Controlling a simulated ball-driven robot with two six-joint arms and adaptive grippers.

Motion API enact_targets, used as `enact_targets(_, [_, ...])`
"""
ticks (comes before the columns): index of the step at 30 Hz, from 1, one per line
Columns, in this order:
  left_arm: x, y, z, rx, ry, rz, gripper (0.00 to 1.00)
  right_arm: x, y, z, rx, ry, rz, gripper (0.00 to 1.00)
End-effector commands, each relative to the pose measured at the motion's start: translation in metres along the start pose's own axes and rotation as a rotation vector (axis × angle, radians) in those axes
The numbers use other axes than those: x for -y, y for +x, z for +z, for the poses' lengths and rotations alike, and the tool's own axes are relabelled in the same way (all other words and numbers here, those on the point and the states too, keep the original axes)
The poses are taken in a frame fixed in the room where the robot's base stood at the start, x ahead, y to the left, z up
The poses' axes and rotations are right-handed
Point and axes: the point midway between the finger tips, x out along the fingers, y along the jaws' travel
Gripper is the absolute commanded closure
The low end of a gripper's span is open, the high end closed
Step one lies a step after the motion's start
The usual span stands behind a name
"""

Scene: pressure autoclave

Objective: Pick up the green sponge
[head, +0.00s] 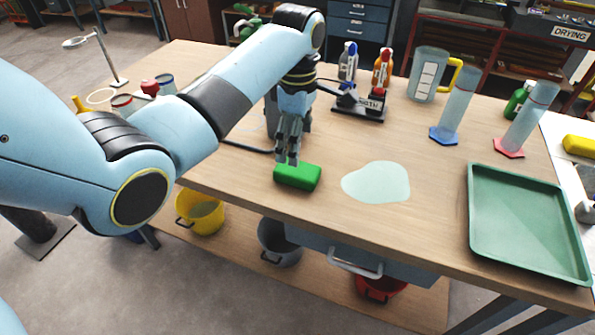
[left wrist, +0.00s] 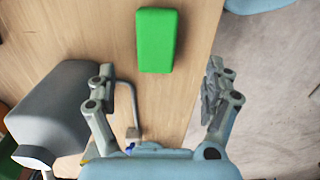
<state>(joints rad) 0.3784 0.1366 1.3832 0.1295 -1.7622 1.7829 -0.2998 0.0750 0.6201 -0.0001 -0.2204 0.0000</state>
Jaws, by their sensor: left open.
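The green sponge (head: 297,178) lies on the wooden table near its front edge. In the left wrist view the sponge (left wrist: 157,40) shows whole, beyond the fingertips and between their lines. My left gripper (head: 288,160) points down just behind and above the sponge in the head view. In the left wrist view the left gripper (left wrist: 157,85) has its fingers wide apart with nothing between them. My right gripper is not in view.
A pale puddle (head: 377,182) lies right of the sponge. A green tray (head: 478,225) stands at the right. Measuring cylinders (head: 455,110), a jug (head: 428,75) and bottles (head: 382,68) stand farther back. A grey device (left wrist: 55,115) sits close to the left gripper.

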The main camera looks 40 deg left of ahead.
Motion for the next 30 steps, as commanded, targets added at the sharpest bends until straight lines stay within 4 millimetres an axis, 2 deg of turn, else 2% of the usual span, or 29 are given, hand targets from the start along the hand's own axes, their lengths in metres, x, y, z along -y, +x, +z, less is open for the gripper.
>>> enact_targets(4, [0.001,0.028,0.000,0.000,-0.002,-0.005,0.15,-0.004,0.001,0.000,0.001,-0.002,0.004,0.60])
enact_targets(11, [-0.001,0.048,0.001,0.000,0.000,-0.001,0.15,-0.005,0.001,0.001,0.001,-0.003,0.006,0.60])
enact_targets(19, [-0.006,0.087,0.002,0.000,0.002,-0.002,0.15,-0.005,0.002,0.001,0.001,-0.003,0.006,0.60])
enact_targets(22, [-0.006,0.094,0.002,0.000,0.002,0.000,0.15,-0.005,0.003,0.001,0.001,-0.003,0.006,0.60])
enact_targets(29, [-0.006,0.095,0.001,0.000,0.003,0.001,0.15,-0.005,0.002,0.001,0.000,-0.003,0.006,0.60])
enact_targets(30, [-0.006,0.095,0.001,0.000,0.002,0.001,0.21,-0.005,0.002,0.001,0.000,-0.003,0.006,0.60])
